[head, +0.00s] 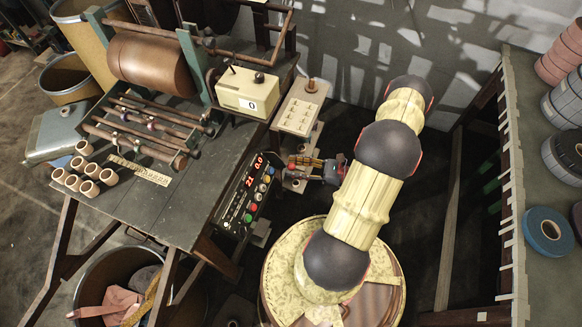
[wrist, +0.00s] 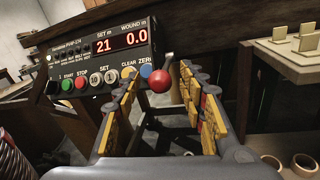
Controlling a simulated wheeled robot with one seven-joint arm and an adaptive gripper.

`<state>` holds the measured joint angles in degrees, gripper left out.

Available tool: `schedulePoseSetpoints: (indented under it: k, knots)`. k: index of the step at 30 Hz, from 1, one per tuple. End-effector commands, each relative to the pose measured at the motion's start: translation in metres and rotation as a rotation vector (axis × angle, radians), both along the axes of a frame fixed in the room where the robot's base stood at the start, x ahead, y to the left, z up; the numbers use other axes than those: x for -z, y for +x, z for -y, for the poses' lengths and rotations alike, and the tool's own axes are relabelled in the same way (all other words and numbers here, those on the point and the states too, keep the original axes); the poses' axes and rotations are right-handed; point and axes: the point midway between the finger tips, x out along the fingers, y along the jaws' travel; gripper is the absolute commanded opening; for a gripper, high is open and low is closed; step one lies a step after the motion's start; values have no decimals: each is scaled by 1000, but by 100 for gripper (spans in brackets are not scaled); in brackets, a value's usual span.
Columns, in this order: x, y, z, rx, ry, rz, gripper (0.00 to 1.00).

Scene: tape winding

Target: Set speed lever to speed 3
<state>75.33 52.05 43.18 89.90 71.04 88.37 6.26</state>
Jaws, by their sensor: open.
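A lever with a red ball knob (wrist: 159,80) shows in the wrist view, just right of the control box, its metal stem running up from the ball. I take it as the speed lever; no speed marks are readable. My gripper (wrist: 167,90) is open, with its yellow-padded fingers on the left and right of the knob. Contact with the knob cannot be told. In the head view my gripper (head: 304,163) reaches left toward the bench's right side, beside the control box (head: 248,192). The lever is hardly visible there.
The control box (wrist: 100,55) reads SET 21 and WOUND 0.0, with coloured buttons close to my left finger. A bench (head: 135,205) holds the winding machine. A pale pegged board (head: 300,108) lies behind my gripper. A tape shelf (head: 548,190) stands right.

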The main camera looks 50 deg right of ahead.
Motion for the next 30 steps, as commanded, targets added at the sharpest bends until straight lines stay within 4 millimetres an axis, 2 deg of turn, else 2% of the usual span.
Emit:
schedulePoseSetpoints:
  k: [5, 13, 30]
  knots:
    - [0, 10, -7, -1, -1, 0, 41]
    - [0, 12, -8, 0, -1, 0, 41]
    - [0, 11, -7, 0, -1, 0, 9]
